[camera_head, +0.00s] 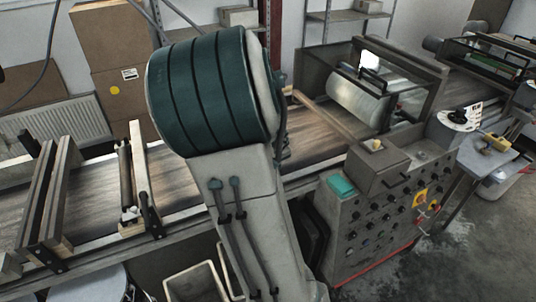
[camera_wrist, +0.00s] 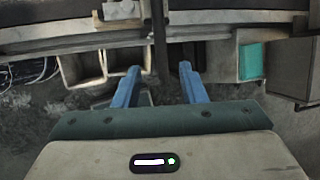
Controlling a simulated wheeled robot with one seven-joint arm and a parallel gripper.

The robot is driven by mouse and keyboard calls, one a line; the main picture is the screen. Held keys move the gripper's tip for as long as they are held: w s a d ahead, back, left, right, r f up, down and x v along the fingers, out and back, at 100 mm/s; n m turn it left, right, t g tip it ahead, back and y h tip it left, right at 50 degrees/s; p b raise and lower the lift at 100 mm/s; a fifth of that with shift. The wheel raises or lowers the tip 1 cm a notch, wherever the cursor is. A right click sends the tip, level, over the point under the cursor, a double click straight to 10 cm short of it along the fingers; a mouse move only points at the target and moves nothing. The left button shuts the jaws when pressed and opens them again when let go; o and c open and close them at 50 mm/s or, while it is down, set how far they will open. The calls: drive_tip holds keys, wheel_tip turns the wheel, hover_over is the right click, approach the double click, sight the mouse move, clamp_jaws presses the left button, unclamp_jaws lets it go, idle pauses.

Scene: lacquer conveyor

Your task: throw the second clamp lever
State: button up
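In the wrist view, my gripper (camera_wrist: 159,69) is open, with its two blue fingers spread apart. A dark upright bar (camera_wrist: 158,38), which looks like a clamp lever, shows between the fingertips; neither finger visibly touches it. It meets the conveyor's edge rail at the top of the view. A pale block (camera_wrist: 120,10) sits beside it on the rail. In the head view, one dark clamp lever (camera_head: 149,212) stands upright at the near rail, left of my arm. My gripper and the other lever are hidden there behind my arm.
The conveyor (camera_head: 85,205) runs across the head view, with a wooden-framed roller (camera_head: 126,180) on it. A control cabinet (camera_head: 375,215) with a teal box (camera_head: 341,186) stands right of my arm. Open bins (camera_head: 195,285) sit below the rail and show in the wrist view (camera_wrist: 80,68).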

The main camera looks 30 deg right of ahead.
drive_tip(key=v, duration=0.7)
drive_tip(key=shift+a+r, duration=0.15)
drive_tip(key=shift+r, duration=0.25)
idle(0.6)
drive_tip(key=shift+s+r, duration=0.1)
idle(0.6)
drive_tip(key=s+a+f+n+g+y+b, duration=0.1)
drive_tip(key=s+a+f+n+y+b, duration=0.25)
drive_tip(key=a+f+n, duration=0.6)
drive_tip(key=s+a+r+n+b, duration=0.1)
drive_tip(key=s+a+r+n, duration=0.3)
drive_tip(key=n, duration=1)
drive_tip(key=s+a+r+n+b, duration=0.2)
drive_tip(key=s+a+n, duration=0.3)
drive_tip(key=n, duration=0.9)
drive_tip(key=shift+s+r+t+h, duration=0.3)
drive_tip(key=shift+s+r+h, duration=0.05)
drive_tip(key=shift+r, duration=0.55)
